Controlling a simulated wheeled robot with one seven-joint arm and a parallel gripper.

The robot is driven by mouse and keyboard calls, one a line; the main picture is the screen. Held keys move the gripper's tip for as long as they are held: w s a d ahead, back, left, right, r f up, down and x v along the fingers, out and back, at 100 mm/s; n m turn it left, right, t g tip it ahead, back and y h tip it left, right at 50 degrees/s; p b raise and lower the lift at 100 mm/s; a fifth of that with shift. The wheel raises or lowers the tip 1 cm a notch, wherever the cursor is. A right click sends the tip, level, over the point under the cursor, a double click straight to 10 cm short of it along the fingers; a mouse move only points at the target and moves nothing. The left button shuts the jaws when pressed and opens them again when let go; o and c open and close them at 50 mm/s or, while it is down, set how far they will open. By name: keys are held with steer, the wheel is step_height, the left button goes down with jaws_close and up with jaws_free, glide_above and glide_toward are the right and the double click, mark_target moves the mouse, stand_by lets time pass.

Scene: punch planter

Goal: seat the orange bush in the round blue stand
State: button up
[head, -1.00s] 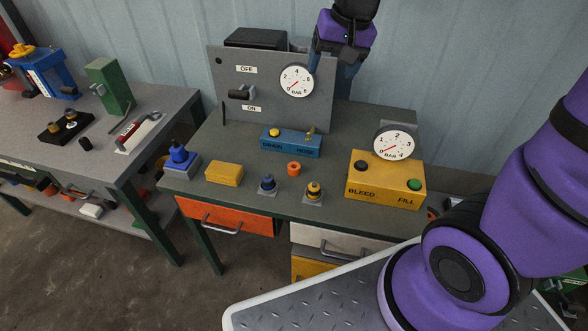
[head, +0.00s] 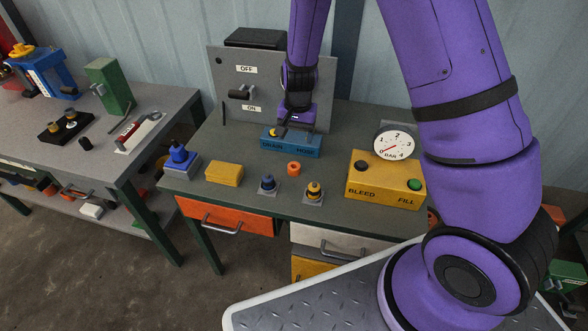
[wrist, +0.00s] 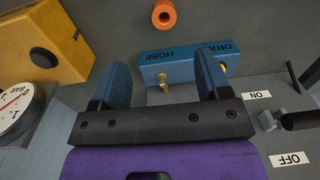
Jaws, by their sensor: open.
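The orange bush (head: 294,168) is a small orange ring lying on the green-grey bench, in front of the blue DRAIN HOSE box; it also shows at the top edge of the wrist view (wrist: 164,13). A dark blue round piece on a small grey square plate, which looks like the round blue stand (head: 267,184), is left of and nearer than the bush. My gripper (wrist: 163,66) is open, its blue fingers apart with nothing held, over the DRAIN HOSE box area. In the head view, its fingertips are hard to make out against that box.
The blue DRAIN HOSE box (head: 290,146) has a yellow button and brass tap. A yellow-topped post (head: 314,191), yellow block (head: 224,174), blue stepped piece (head: 179,156) and yellow BLEED/FILL box (head: 384,182) stand around. The grey ON/OFF panel (head: 229,75) rises behind.

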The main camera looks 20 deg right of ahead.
step_height(320, 180, down, 3)
glide_toward(294, 166)
steer(key=shift+s+a+f, duration=0.25)
steer(key=shift+s+f, duration=0.7)
steer(key=shift+f, duration=0.05)
steer(key=shift+w+a+f, duration=0.15)
steer(key=shift+f, duration=1.4)
steer(key=shift+w+a+f, duration=0.1)
steer(key=shift+w+f, duration=0.1)
steer(key=shift+f, duration=1.35)
steer(key=c, duration=1.2)
